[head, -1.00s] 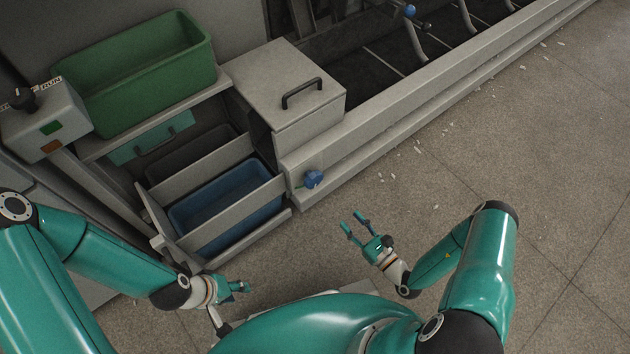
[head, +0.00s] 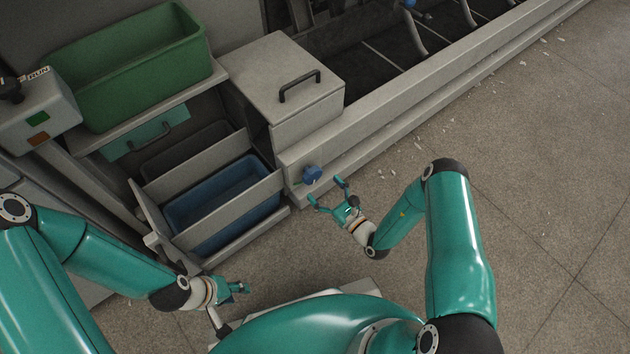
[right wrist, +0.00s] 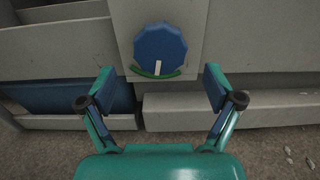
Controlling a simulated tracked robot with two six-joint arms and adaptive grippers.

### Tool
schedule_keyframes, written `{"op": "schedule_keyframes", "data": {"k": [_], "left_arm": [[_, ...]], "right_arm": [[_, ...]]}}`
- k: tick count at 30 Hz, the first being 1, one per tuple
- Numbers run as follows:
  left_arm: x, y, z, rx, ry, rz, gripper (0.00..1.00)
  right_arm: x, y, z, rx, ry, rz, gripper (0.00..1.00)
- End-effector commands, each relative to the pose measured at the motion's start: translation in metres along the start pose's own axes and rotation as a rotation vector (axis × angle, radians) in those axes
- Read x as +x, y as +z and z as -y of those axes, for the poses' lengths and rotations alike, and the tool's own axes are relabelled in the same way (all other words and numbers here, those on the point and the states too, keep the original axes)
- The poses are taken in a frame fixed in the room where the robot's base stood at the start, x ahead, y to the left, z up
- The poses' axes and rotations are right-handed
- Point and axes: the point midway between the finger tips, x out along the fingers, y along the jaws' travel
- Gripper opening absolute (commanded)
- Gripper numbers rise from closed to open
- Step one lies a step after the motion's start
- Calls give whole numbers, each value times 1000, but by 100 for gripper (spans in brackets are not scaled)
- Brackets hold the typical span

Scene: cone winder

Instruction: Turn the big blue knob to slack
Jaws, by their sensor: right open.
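The big blue knob (head: 312,174) sits on the front face of the grey machine, right of the open drawer. In the right wrist view the knob (right wrist: 160,49) is faceted, with a white pointer mark at its bottom, over a green arc on the plate. My right gripper (head: 327,191) is open and empty, just short of the knob; in the right wrist view its fingers (right wrist: 160,88) stand apart on either side below the knob, not touching it. My left gripper (head: 240,287) hangs low at the left, away from the knob; its finger gap is too small to judge.
An open drawer with a blue bin (head: 222,203) is left of the knob. A green tub (head: 130,85) stands on a shelf, near a switch box (head: 38,118) marked RUN. A lidded grey box (head: 282,82) is above the knob. The floor (head: 530,190) at right is clear except for scraps.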

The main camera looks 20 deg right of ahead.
Motion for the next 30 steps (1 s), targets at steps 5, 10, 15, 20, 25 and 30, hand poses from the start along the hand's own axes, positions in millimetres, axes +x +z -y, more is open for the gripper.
{"op": "schedule_keyframes", "data": {"k": [5, 10, 15, 20, 25, 30], "left_arm": [[10, 0, 4, 0, 0, 0, 40], [12, 0, 4, 0, 0, 0, 40], [12, 0, 4, 0, 0, 0, 40], [12, 0, 4, 0, 0, 0, 40], [12, 0, 4, 0, 0, 0, 40], [12, 0, 4, 0, 0, 0, 40]], "right_arm": [[29, -2, -1, -2, 2, 2, 91], [42, -1, 0, -1, 0, 0, 91], [45, 0, 0, 1, 0, 0, 91], [45, 0, 0, 1, -1, 0, 91], [44, 0, 0, 1, -1, 0, 62], [44, 0, 0, 1, -1, 0, 34]]}}
